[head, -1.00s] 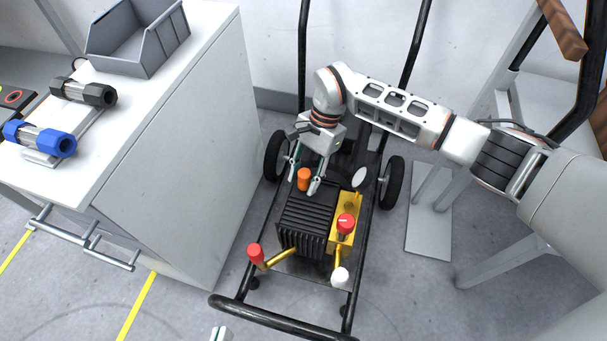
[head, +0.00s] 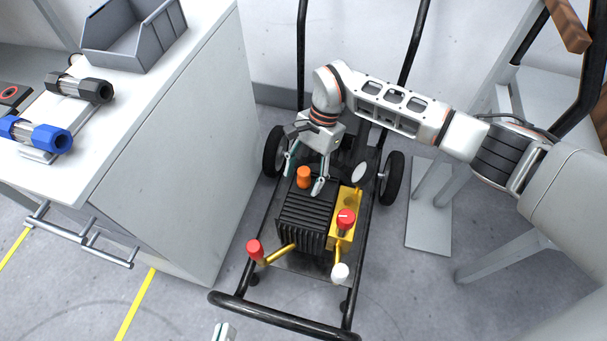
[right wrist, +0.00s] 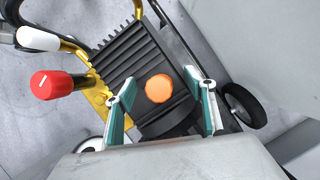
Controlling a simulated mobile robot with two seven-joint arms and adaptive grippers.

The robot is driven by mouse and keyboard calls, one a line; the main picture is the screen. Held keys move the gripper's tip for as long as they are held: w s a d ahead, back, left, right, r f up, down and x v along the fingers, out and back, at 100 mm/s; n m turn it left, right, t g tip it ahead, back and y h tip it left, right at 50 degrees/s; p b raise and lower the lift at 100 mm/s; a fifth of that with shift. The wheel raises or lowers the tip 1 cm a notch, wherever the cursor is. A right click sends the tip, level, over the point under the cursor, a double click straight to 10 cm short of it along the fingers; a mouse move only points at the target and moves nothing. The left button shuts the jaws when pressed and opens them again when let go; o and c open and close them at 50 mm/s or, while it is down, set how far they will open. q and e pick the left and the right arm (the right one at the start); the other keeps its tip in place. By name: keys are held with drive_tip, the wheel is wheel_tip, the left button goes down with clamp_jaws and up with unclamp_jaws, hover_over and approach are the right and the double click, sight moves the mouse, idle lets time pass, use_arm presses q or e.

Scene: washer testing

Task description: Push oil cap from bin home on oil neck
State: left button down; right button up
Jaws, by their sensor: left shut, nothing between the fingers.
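The orange oil cap (head: 303,177) sits on top of the black finned pump block (head: 306,212). It also shows from above in the right wrist view (right wrist: 159,88). The oil neck is hidden under it, and I cannot tell how deep the cap sits. My right gripper (head: 304,178) is open, with one finger on each side of the cap; in the right wrist view both fingers stand clear of it. The grey bin (head: 133,45) on the bench looks empty. Only the tip of my left gripper (head: 222,332) shows at the bottom edge, shut and empty.
The pump is on a black wheeled cart (head: 284,326) with a tube frame. Red-capped (head: 254,249) and white-capped (head: 340,271) yellow fittings and a red knob (head: 346,218) stick out near it. A white bench (head: 178,150) with blue and black couplings stands left.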

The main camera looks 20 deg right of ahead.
drive_tip(key=v, duration=1.2)
drive_tip(key=shift+a+r, duration=0.1)
drive_tip(key=shift+r, duration=0.05)
